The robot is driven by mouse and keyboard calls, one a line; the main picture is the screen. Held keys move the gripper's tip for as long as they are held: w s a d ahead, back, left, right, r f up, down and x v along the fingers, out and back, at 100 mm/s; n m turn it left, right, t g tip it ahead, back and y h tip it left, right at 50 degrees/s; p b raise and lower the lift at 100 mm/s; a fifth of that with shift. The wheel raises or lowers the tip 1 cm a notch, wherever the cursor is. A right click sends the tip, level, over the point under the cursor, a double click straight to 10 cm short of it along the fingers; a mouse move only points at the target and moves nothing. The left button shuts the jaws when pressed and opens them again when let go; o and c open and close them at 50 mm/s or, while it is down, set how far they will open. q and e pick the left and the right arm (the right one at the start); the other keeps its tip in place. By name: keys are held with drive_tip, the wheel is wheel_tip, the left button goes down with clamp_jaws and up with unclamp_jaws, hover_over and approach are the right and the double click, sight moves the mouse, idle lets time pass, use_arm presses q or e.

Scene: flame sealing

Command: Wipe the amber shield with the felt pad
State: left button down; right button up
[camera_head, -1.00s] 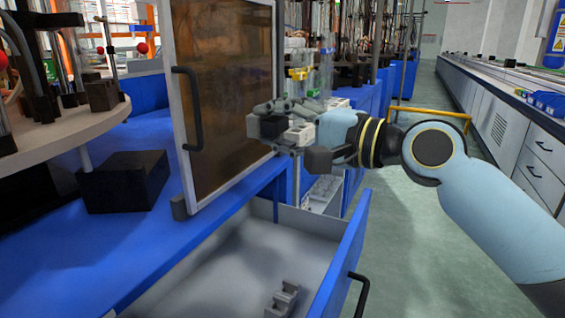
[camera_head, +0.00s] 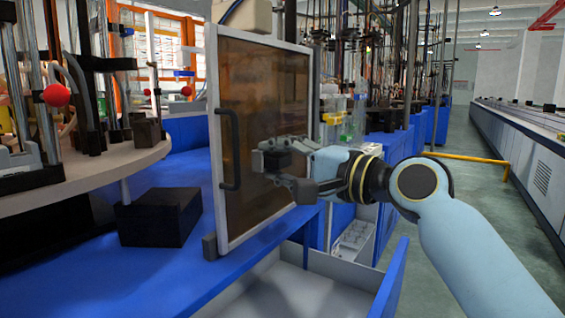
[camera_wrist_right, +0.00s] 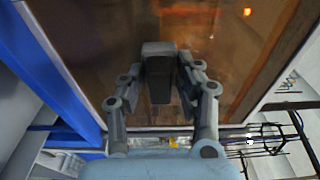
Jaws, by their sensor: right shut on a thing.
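The amber shield (camera_head: 262,110) is a brown see-through panel in a pale frame with a black handle, standing upright on the blue bench. It also fills the upper part of the right wrist view (camera_wrist_right: 110,50), with dark smudges and an orange glow. My right gripper (camera_head: 270,165) is in front of the shield's lower right half. It is shut on a dark block, likely the felt pad (camera_wrist_right: 158,70), which shows between the fingers in the right wrist view. I cannot tell whether the pad touches the panel. My left gripper is not in view.
A black box (camera_head: 160,217) sits on the blue bench (camera_head: 150,275) left of the shield. An open drawer (camera_head: 310,290) lies below my right arm. A round table (camera_head: 95,172) with rods and red balls stands at the left.

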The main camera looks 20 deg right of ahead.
drive_tip(key=shift+w+a, duration=0.4)
drive_tip(key=shift+w, duration=0.2)
idle(0.5)
